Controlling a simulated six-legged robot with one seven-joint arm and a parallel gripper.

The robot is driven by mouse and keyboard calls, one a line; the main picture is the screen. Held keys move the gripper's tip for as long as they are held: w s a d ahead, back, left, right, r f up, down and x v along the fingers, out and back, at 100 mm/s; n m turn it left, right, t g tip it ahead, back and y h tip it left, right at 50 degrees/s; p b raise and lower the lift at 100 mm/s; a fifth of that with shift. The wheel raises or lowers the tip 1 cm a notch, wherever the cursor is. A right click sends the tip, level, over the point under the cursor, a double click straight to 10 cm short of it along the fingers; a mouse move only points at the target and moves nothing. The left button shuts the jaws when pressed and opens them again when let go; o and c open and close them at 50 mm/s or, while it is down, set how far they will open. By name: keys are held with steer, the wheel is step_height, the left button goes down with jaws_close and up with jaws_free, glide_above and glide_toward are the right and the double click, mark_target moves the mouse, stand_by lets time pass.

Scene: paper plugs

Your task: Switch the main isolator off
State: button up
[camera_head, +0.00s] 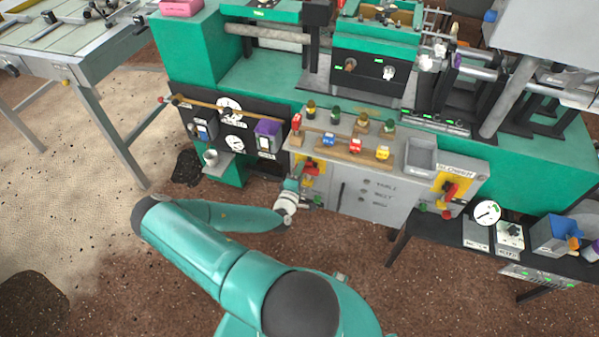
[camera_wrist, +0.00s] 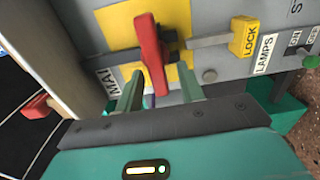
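The main isolator is a red handle (camera_wrist: 150,50) on a yellow plate (camera_wrist: 112,22), beside a label reading "MAI", the rest hidden. The handle points mostly downward in the wrist view, slightly tilted. In the head view the yellow plate (camera_head: 311,168) is at the left end of the grey panel, partly covered by my gripper (camera_head: 303,184). In the wrist view my gripper's two green fingers (camera_wrist: 160,75) are apart, with the handle's lower end appearing between them. Gaps show on both sides, and I cannot tell whether either finger touches it.
A grey bar with a yellow LOCK tag (camera_wrist: 244,37) lies right of the handle. A LAMPS switch (camera_wrist: 303,51) is further right. Another red handle (camera_head: 451,191) on yellow is at the panel's right end. Several coloured plugs (camera_head: 328,139) stand on top. A dark side panel (camera_head: 233,125) is left.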

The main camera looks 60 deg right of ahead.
steer(key=shift+w+a, duration=0.1)
steer(key=s+a, duration=0.2)
steer(key=a, duration=1.1)
steer(key=shift+a, duration=0.25)
